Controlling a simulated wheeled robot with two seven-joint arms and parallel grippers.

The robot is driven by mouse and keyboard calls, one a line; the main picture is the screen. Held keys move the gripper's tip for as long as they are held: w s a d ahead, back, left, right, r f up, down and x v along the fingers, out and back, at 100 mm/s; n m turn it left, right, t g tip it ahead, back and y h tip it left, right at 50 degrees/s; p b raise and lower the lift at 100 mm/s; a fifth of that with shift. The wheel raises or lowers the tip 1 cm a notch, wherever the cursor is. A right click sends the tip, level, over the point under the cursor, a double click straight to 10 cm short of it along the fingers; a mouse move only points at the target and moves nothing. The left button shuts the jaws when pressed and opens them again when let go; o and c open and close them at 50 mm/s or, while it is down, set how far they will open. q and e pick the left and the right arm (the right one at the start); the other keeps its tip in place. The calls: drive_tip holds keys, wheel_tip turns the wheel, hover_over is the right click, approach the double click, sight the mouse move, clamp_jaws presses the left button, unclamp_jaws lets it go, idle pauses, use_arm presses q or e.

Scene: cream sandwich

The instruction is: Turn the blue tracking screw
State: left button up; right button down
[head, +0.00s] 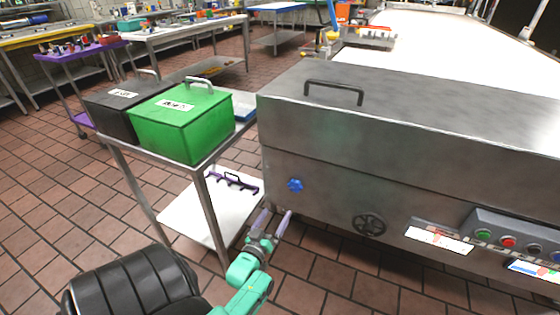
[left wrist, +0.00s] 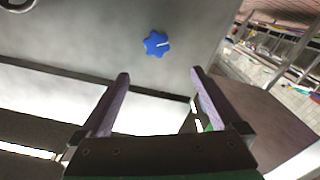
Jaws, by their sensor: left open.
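The blue tracking screw (head: 295,185) is a lobed knob on the front face of the steel machine (head: 330,175), near its left end. In the left wrist view the blue tracking screw (left wrist: 156,44) shows with a white mark on it, ahead of and between the fingers. My left gripper (head: 274,215) is open and empty, below and a little left of the screw in the head view. In the left wrist view its two fingers (left wrist: 158,78) are apart, and they do not touch the screw. My right gripper is not in view.
A black handwheel (head: 368,225) and a control box with buttons (head: 508,242) are on the machine to the right. A cart (head: 210,165) with a green box (head: 182,122) and a black box (head: 108,112) stands close on the left. A black cushioned object (head: 130,285) is at lower left.

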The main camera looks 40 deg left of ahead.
use_arm(q)
drive_tip(key=a+r+n+t+y+b, duration=0.1)
drive_tip(key=a+r+n+b, duration=0.2)
drive_tip(key=n, duration=0.6)
drive_tip(key=n+g+h+b, duration=0.1)
drive_tip(key=n+b, duration=0.3)
drive_tip(key=n, duration=1.6)
approach(294, 187)
drive_tip(key=b+x, duration=0.2)
drive_tip(key=x, duration=0.6)
drive_tip(key=shift+w+f, duration=0.1)
drive_tip(key=shift+w, duration=0.1)
drive_tip(key=shift+w+a, duration=0.15)
drive_tip(key=shift+w, duration=0.2)
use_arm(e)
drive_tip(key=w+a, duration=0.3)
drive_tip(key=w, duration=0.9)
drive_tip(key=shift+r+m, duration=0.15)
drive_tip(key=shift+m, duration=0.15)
use_arm(q)
drive_tip(key=c, duration=1.4)
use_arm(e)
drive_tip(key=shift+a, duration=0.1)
use_arm(q)
drive_tip(key=shift+o, duration=0.2)
drive_tip(key=shift+m, duration=0.3)
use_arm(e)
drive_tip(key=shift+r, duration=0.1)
